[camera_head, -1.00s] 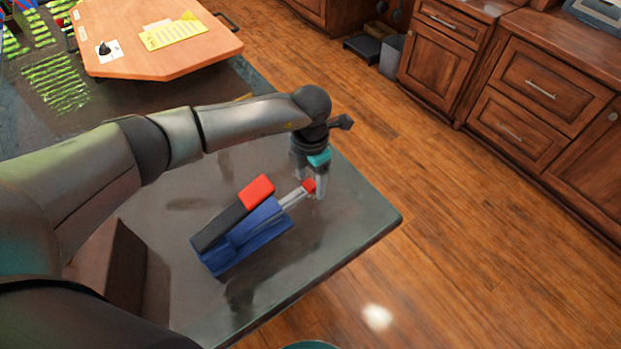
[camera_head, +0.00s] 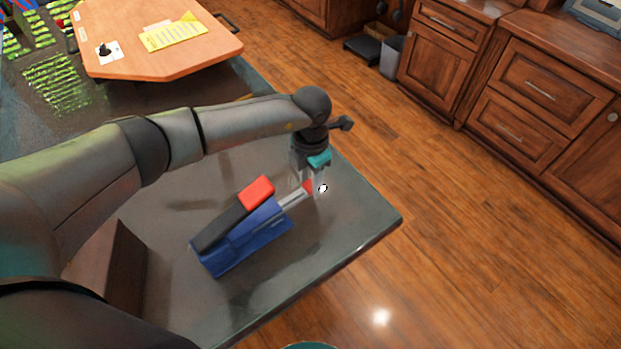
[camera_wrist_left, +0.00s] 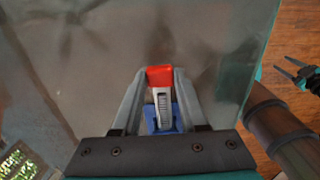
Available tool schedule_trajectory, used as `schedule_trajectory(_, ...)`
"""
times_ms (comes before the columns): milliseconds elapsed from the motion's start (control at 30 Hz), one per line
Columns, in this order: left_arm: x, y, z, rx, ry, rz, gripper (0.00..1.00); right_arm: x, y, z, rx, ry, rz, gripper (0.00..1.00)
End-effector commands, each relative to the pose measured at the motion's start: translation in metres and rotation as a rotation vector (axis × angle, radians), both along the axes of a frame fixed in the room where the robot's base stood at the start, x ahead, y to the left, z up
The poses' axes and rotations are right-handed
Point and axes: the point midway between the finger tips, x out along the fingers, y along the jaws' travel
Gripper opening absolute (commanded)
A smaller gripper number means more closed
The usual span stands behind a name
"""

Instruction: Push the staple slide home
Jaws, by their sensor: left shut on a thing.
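A large stapler with a blue base (camera_head: 247,242), a black top arm (camera_head: 220,228) and a red cap (camera_head: 256,192) lies on the dark table. Its grey staple slide (camera_head: 292,200) sticks out from the front, toward the upper right. My left gripper (camera_head: 314,186) points down at the slide's outer end and is shut on its red tip (camera_head: 307,186), which the fingers partly hide.
The table's (camera_head: 355,215) right edge is close beyond my left gripper, with wood floor past it. A wooden board (camera_head: 150,55) with a yellow paper lies at the back left. A dark pronged part (camera_wrist_left: 300,75), unclear which, shows in the left wrist view.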

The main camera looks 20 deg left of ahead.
Motion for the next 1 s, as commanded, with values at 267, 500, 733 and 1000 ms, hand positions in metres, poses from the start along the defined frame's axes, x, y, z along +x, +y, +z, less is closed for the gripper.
schedule_trajectory(267,0.0004,0.0001,0.0006,-0.001,-0.001,0.0,0.0,0.0002,-0.0001,0.0001,0.0,0.0,0.0,0.5)
schedule_trajectory(500,0.0005,0.0,0.0007,-0.001,-0.001,0.001,0.0,0.0003,-0.0001,0.0001,0.0,-0.001,0.0,0.5)
schedule_trajectory(733,0.0006,0.0,0.0008,0.0,-0.001,0.001,0.0,0.0005,-0.0002,0.0001,0.0,-0.001,0.0,0.5)
schedule_trajectory(1000,-0.0061,0.0059,0.0021,0.002,0.0,0.001,0.0,0.0007,-0.0002,0.0077,0.0,-0.001,0.0,0.5)
